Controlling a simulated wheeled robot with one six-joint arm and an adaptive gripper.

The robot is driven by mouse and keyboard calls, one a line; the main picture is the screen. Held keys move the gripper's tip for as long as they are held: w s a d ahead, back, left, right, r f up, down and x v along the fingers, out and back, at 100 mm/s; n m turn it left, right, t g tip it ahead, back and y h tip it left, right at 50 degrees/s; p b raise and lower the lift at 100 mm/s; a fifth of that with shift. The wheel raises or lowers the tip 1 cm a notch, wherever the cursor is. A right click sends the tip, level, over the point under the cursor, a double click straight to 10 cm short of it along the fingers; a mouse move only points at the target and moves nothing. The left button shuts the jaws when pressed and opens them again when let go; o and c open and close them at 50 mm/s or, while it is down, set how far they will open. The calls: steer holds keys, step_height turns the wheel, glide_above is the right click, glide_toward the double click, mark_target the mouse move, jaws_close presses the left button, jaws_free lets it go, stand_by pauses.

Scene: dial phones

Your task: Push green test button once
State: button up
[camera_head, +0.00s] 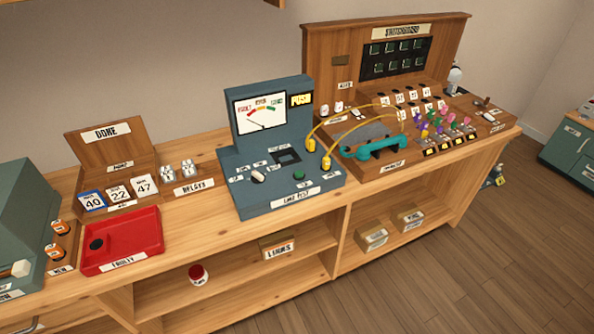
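The green test button (299,175) is a small round button on the sloped front panel of the blue-grey line test box (262,203). The box stands on the wooden bench, near the middle of the view. A white knob (258,177) sits to the left of the button on the same panel. A dial meter (261,110) with a needle is on the upright back part, with a yellow label beside it. A yellow plug (326,163) is at the panel's right edge, right of the button. The button looks unobstructed. My gripper is not in view.
A teal handset (374,148) and yellow cords lie right of the box, before the wooden switchboard (384,50). A red tray (122,240) and a wooden done rack (105,150) stand left. Lower shelves hold labelled boxes (277,246) and a red-and-white jar (197,274). Floor is open at lower right.

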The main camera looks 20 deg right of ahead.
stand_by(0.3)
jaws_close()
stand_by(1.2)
